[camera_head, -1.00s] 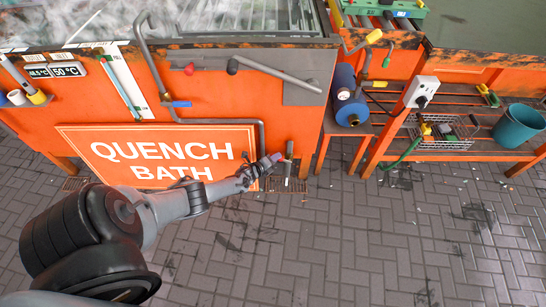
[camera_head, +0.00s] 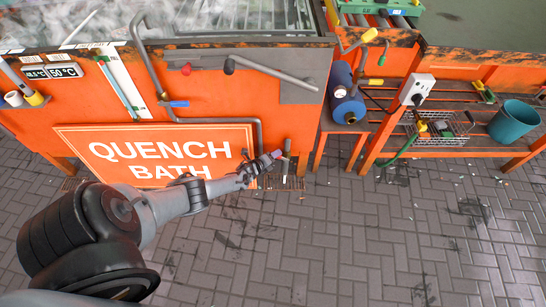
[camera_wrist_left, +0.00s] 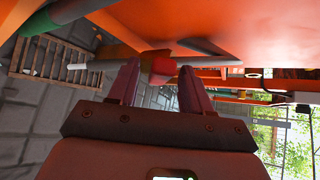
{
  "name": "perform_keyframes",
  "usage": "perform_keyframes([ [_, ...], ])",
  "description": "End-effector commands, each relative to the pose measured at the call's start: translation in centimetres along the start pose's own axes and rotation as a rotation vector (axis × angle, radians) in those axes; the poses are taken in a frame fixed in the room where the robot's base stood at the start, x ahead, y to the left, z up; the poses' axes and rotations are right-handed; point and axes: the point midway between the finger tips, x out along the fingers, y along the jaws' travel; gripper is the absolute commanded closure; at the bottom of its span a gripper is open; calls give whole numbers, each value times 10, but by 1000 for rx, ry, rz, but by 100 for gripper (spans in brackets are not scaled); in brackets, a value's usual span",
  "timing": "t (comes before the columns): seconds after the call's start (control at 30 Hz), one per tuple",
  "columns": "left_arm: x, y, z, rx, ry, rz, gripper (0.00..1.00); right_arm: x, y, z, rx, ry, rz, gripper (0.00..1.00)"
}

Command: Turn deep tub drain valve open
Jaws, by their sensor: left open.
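The deep tub is the orange tank with the "QUENCH BATH" sign (camera_head: 160,150). At its lower right a short upright drain pipe (camera_head: 286,155) stands above a floor grate (camera_head: 285,183). My left gripper (camera_head: 270,159) is just left of this pipe, low on the tub front. In the left wrist view, its two fingers (camera_wrist_left: 158,85) are apart, with a red valve handle end (camera_wrist_left: 163,68) ahead of and between the fingertips. A brownish valve body (camera_wrist_left: 127,54) is partly hidden behind a finger. Contact cannot be told. My right gripper is not in view.
The orange tub wall (camera_wrist_left: 235,30) is close beside the fingers. A grey pipe with a blue handle (camera_head: 178,104) runs down the tub front. A shelf with a wire basket (camera_head: 435,128) and a teal bucket (camera_head: 513,122) stands at the right. The paved floor in front is clear.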

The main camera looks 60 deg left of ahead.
Motion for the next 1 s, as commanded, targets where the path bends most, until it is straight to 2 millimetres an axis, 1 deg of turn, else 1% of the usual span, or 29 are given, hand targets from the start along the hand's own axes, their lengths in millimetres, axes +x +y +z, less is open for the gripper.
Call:
perform_keyframes([
  [0.13, -2, 0, 0, 0, 0, 1, 51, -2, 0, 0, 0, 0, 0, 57],
  [0.27, -9, -2, 1, 0, 1, 1, 51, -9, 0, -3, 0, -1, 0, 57],
  [0.43, -30, -4, 2, 1, 1, 1, 51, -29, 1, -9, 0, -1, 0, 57],
  [0.7, -73, -4, 2, 0, 2, 1, 51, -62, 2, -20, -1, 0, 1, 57],
  [0.83, -90, -3, 1, 0, 2, 1, 51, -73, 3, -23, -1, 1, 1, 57],
  [1.0, -104, -2, 0, 0, 2, 0, 51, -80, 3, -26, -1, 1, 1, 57],
])
